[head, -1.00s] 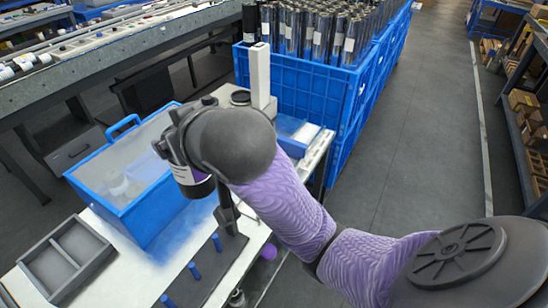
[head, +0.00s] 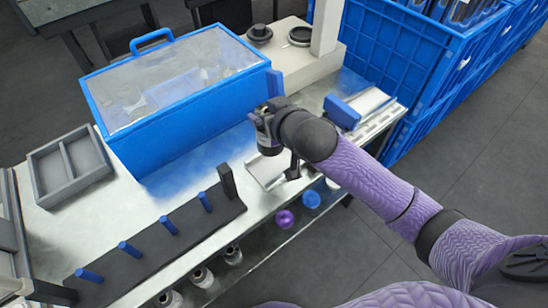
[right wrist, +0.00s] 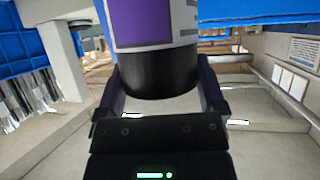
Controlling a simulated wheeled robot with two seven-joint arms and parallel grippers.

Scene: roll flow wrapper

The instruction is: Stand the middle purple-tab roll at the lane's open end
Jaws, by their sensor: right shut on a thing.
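My right gripper (head: 266,118) is shut on a roll with a purple label, held upright over the worktable (head: 170,190), to the right of the blue bin. In the right wrist view, the roll (right wrist: 155,28) stands between the two fingers, with a purple and white label above a black lower end. In the head view only a small part of the roll (head: 268,148) shows under the gripper. A shiny metal channel (head: 262,172) lies on the table just below it; I cannot tell whether the roll touches it. My left gripper is not in view.
A blue bin with a clear lid (head: 190,110) stands behind. A grey divided tray (head: 70,168) and a dark rail with blue pegs (head: 160,245) lie at left. A machine with a white post (head: 327,30) and blue crates (head: 400,50) stand at back right. Several rolls sit below the table.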

